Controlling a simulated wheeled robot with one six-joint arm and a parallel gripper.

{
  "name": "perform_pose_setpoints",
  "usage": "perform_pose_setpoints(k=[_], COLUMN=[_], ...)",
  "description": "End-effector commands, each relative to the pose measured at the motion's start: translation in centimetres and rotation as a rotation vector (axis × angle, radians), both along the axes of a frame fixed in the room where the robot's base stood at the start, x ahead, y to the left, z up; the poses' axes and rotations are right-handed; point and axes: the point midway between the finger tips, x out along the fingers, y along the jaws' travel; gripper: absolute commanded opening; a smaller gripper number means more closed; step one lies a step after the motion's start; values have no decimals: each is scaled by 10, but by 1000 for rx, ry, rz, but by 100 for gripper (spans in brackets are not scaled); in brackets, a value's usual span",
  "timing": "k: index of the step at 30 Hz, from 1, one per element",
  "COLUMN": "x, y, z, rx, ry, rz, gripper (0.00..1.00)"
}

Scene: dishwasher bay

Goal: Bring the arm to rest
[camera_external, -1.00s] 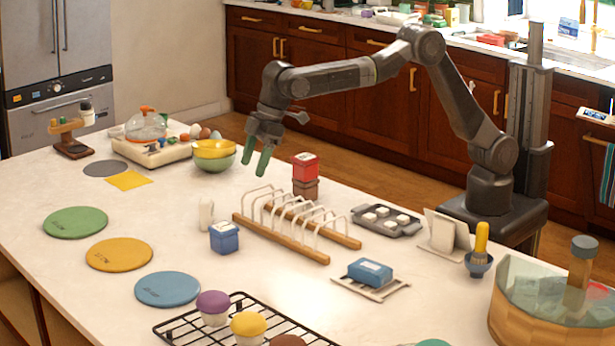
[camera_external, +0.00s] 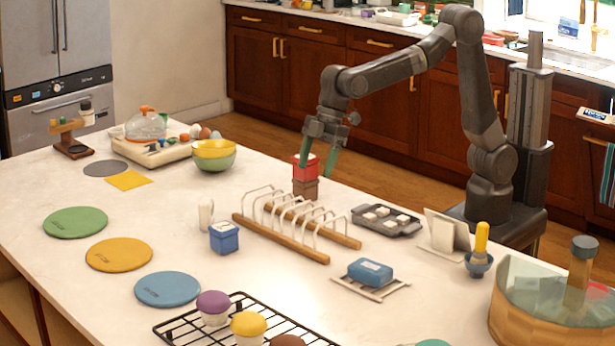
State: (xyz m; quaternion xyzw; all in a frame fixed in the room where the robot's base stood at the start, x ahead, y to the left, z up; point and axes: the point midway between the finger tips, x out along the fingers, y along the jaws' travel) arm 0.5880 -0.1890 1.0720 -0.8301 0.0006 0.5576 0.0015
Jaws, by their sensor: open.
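My gripper (camera_external: 319,160) hangs fingers-down over the far side of the white counter (camera_external: 190,215), with green fingertips apart and nothing visible between them that I can tell is held. In the picture it overlaps the red box (camera_external: 306,169), which sits on a brown box (camera_external: 305,189). I cannot tell from this view how far the fingers are from the red box. My arm reaches left from its column, with the elbow bent high.
A wooden rack with white wire loops (camera_external: 283,253) stands in front of the boxes. A dark tray with white cubes (camera_external: 387,220) is to the right. Stacked yellow and green bowls (camera_external: 214,155) stand to the left. Counter space around the coloured discs (camera_external: 120,254) is free.

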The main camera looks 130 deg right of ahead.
Motion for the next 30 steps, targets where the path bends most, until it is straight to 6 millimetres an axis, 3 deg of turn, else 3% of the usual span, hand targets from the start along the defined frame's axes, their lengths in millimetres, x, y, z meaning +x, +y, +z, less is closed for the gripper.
perform_pose_setpoints(k=[8,30], x=[-20,-21], y=[9,10], z=[-6,-6], rx=[-1,-2], ry=[-5,-5], rz=[34,36], gripper=[69,69])
